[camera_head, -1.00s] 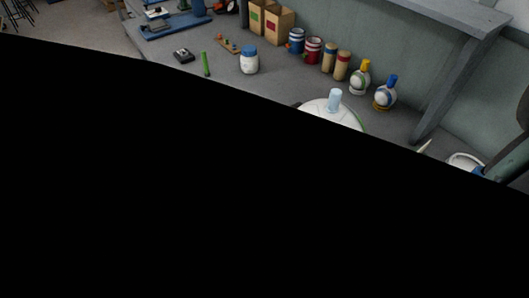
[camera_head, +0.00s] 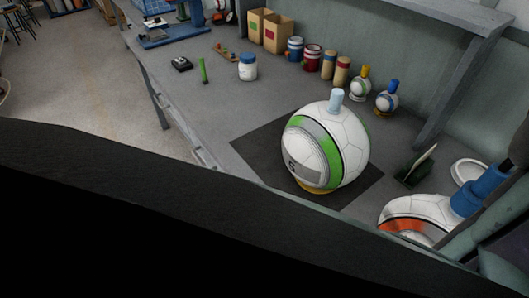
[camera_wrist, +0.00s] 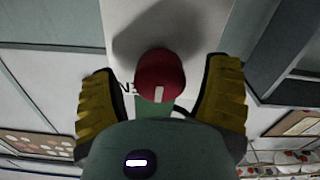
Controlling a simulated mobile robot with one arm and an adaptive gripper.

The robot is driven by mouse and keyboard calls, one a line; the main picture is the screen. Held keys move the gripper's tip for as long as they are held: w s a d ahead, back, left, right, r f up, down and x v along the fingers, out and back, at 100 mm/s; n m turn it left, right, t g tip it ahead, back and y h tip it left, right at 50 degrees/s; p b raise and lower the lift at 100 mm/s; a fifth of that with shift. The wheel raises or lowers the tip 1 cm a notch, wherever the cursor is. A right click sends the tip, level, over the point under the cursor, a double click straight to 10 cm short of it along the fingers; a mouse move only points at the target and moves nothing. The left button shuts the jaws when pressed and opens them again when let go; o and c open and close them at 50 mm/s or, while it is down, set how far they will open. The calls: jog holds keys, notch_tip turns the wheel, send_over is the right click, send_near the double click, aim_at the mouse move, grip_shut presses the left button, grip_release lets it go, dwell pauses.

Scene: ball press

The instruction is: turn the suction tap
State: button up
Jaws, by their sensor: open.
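A red round knob (camera_wrist: 160,76) with a white mark, which looks like the suction tap, shows in the wrist view in front of a pale panel (camera_wrist: 207,16). Dark lettering on the panel is partly hidden behind it. My gripper (camera_wrist: 162,66) is open, with one yellow-padded finger on each side of the knob. Gaps show between the knob and both pads. The knob and my gripper cannot be made out in the head view.
A white and green ball (camera_head: 330,148) stands on a dark mat (camera_head: 262,150) on the grey bench (camera_head: 222,118). Jars, cartons (camera_head: 270,32) and small bottles line the back. An orange and white ball (camera_head: 412,218) is at right. A large dark shape covers the lower left.

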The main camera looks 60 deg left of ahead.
jog(key=shift+w, duration=0.1)
jog(key=c, duration=1.2)
jog(key=shift+f+n, duration=0.1)
jog(key=shift+n, duration=0.2)
jog(key=n+b, duration=0.3)
jog(key=shift+f+n, duration=0.15)
jog(key=shift+n, duration=0.25)
jog(key=n+b, duration=0.4)
jog(key=n, duration=0.1)
jog(key=shift+f, duration=0.1)
jog(key=n+b, duration=0.3)
jog(key=n, duration=0.1)
jog(key=shift+n, duration=0.4)
jog(key=shift+n+b, duration=1.25)
jog(key=shift+n, duration=0.55)
